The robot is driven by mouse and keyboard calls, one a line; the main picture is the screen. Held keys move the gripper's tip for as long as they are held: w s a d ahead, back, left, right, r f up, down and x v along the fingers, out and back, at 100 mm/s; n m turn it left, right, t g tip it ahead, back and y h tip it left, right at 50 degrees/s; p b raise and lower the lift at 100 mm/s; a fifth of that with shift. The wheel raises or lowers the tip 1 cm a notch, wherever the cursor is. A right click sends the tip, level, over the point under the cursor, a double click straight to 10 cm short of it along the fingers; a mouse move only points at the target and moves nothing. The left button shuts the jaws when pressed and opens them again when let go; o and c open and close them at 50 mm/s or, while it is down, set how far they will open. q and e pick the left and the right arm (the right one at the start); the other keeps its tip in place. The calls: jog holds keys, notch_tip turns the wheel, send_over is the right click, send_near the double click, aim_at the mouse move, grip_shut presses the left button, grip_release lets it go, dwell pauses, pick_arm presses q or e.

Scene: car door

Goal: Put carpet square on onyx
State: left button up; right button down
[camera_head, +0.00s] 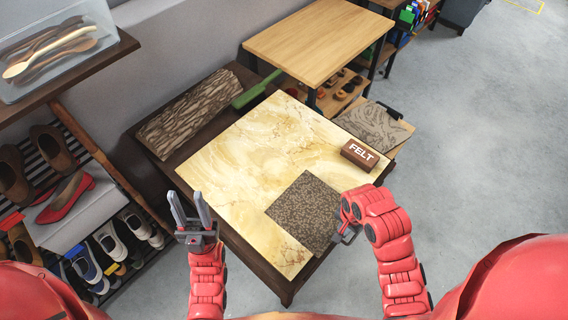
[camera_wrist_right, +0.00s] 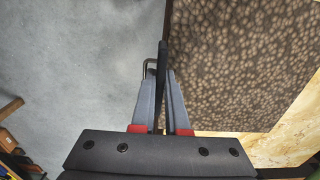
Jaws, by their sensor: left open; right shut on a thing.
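The carpet square (camera_head: 303,212) is a brown, dark-speckled square panel, which also fills the upper right of the right wrist view (camera_wrist_right: 245,60). It overlaps the near right part of the onyx (camera_head: 235,150), a large cream and yellow marbled slab on a dark table. I cannot tell whether it touches the onyx or hovers just above. My right gripper (camera_head: 346,236) is at the square's right edge. In the right wrist view its fingers (camera_wrist_right: 163,85) are shut on a thin dark handle-like part beside the square. My left gripper (camera_head: 186,200) is open and empty, left of the onyx's near edge.
A brown block marked FELT (camera_head: 359,154) stands on the onyx's right side. A bark-like panel (camera_head: 190,112) with a green handle lies at the back left, and a grey patterned panel (camera_head: 374,126) at the right. Shoe racks (camera_head: 85,220) stand left. The onyx's middle is clear.

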aim_at(336, 194)
jog(key=shift+s+a, duration=0.3)
jog(key=shift+s, duration=0.2)
jog(key=w+b, duration=0.1)
jog(key=w, duration=0.3)
jog(key=w+f+b, duration=0.1)
jog(key=w+b, duration=0.1)
jog(key=w, duration=0.2)
jog(key=w+d+f+b, duration=0.1)
jog(key=w+b, duration=0.1)
jog(key=w, duration=0.3)
jog(key=shift+w, duration=0.1)
jog(key=shift+w+d+r+p, duration=0.1)
jog(key=shift+w+r+p, duration=0.1)
jog(key=shift+w, duration=0.3)
jog(key=shift+w+d+r+p, duration=0.1)
jog(key=shift+w+p, duration=0.05)
jog(key=shift+w, duration=0.35)
jog(key=shift+w+f, duration=0.1)
jog(key=shift+w, duration=0.3)
jog(key=shift+f+p, duration=0.65)
jog(key=shift+f, duration=0.05)
jog(key=shift+f+p, duration=0.3)
jog(key=shift+f, duration=0.8)
